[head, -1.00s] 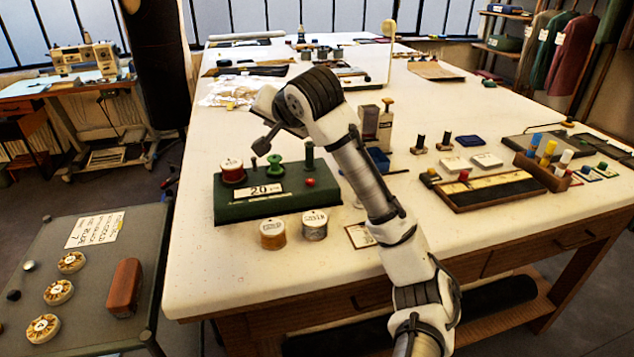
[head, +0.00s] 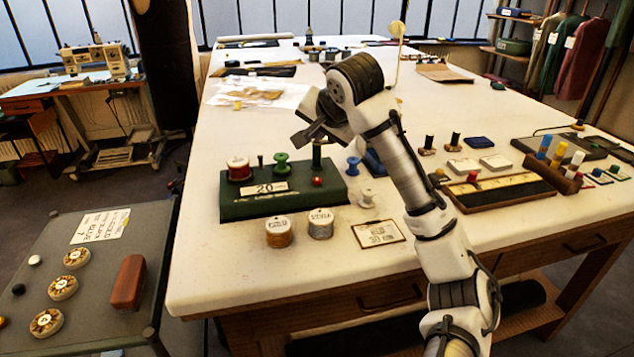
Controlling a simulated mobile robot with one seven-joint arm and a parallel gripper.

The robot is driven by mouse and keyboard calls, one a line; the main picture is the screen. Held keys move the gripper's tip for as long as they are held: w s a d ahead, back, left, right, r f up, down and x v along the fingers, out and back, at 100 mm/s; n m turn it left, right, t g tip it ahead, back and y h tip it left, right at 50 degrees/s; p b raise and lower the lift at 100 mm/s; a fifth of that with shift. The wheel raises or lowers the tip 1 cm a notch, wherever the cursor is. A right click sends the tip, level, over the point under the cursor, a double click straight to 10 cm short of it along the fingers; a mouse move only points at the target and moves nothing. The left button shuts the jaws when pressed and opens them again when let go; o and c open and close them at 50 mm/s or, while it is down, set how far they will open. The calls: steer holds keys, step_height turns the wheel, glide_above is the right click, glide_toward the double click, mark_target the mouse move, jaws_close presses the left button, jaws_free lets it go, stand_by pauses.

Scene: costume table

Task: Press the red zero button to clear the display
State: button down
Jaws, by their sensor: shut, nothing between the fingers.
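A green box (head: 285,206) stands on the near left of the white table. Its front carries a display plate (head: 265,188) reading "20". The red button (head: 317,181) sits at the right of this plate, in plain view. A red spool (head: 239,170), a green spool (head: 281,164) and dark posts stand on top of the box. My gripper (head: 302,138) is shut and empty. In the picture it is above the box, up and a little left of the red button, and apart from it. Its height above the box is hard to judge.
Two labelled spools, gold (head: 279,232) and silver (head: 321,224), stand before the box. A white spool (head: 367,194), a blue spool (head: 353,166) and a framed card (head: 379,233) are to its right. A wooden tray (head: 499,190) lies further right. The near table edge is clear.

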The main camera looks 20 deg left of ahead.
mark_target(317, 180)
step_height(317, 180, down, 7)
steer(key=b, duration=0.5)
steer(key=shift+f, duration=0.35)
stand_by(1.5)
steer(key=shift+f, duration=0.4)
steer(key=shift+f, duration=0.5)
stand_by(0.5)
steer(key=shift+r, duration=0.15)
steer(key=shift+r+p, duration=0.65)
steer(key=shift+r, duration=0.15)
